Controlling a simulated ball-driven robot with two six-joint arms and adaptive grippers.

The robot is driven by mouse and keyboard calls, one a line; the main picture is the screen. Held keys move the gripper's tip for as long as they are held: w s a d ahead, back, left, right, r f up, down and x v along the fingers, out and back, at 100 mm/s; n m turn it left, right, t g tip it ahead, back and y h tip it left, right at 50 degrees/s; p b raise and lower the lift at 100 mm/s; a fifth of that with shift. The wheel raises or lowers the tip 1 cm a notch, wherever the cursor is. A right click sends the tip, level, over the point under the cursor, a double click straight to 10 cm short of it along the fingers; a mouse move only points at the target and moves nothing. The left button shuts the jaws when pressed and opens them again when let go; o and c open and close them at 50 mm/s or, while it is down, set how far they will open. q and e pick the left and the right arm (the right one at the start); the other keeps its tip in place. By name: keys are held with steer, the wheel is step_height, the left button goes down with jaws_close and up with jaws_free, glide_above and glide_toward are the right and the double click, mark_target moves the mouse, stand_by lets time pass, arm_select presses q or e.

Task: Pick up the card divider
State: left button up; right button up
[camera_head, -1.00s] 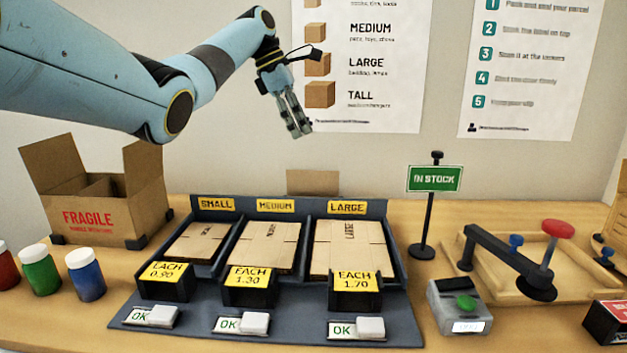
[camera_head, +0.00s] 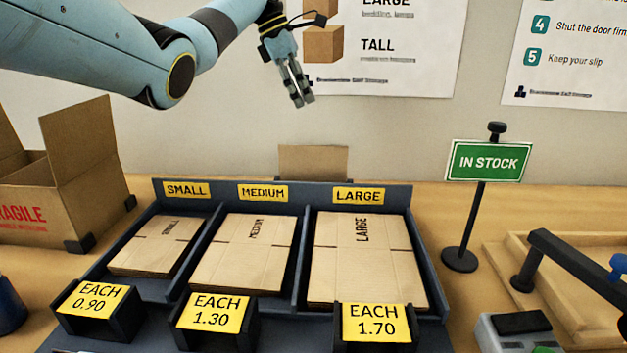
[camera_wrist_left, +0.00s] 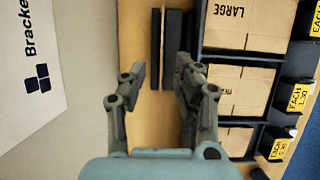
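A plain brown card panel (camera_head: 313,162) stands upright behind the carton rack, its lower part hidden by the rack; it looks like the card divider. My left gripper (camera_head: 301,100) hangs in the air above and slightly left of this panel, apart from it, fingers pointing down. In the left wrist view my left gripper (camera_wrist_left: 160,75) is open, with a clear gap between its fingers and nothing held. My right gripper is not in view.
The dark rack (camera_head: 300,265) holds flat small, medium and large cartons. An open FRAGILE box (camera_head: 85,185) stands left. An IN STOCK sign (camera_head: 488,161) on a post stands right, near a wooden tray (camera_head: 520,270). A wall poster (camera_head: 400,60) hangs behind.

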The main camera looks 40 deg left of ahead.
arm_select(q)
steer(key=b, duration=0.4)
glide_toward(319, 163)
steer(key=b+x, duration=0.3)
steer(key=x, duration=0.6)
steer(key=shift+w, duration=0.1)
steer(key=shift+w+d+f, duration=0.1)
steer(key=shift+w+f, duration=0.05)
steer(key=shift+f, duration=0.2)
steer(key=shift+r, duration=0.1)
steer(key=shift+f+p, duration=0.25)
steer(key=shift+p, duration=0.35)
jaws_close()
